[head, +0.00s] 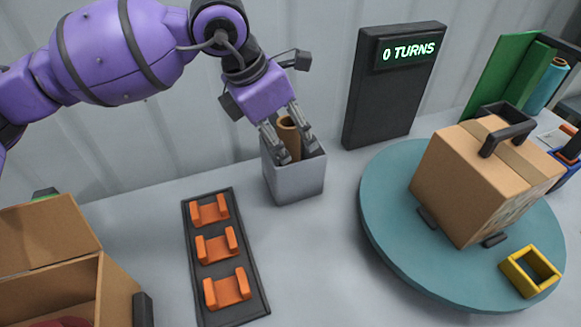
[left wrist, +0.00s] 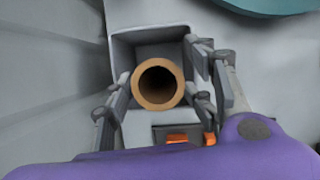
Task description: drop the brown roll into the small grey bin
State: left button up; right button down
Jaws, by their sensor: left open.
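The brown roll (head: 290,138) is a hollow tube that stands with its lower part inside the small grey bin (head: 296,184). In the left wrist view the roll (left wrist: 158,84) shows its open end facing the camera, with the bin (left wrist: 133,45) around and behind it. My left gripper (head: 287,143) is open, pointing down over the bin, with one finger on each side of the roll. In the left wrist view a gap shows between the roll and the left finger; contact on the right is unclear. The roll's lower end is hidden. My right gripper is out of view.
A black rack (head: 191,240) with orange holders lies left of the bin. A teal turntable (head: 385,215) carries a cardboard box (head: 465,180) and a yellow square frame (head: 510,275). A black "0 TURNS" display (head: 375,105) stands behind. An open carton (head: 115,290) is at front left.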

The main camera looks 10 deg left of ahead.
pick_arm(q)
jog(key=v, duration=1.2)
jog(key=shift+d, duration=0.1)
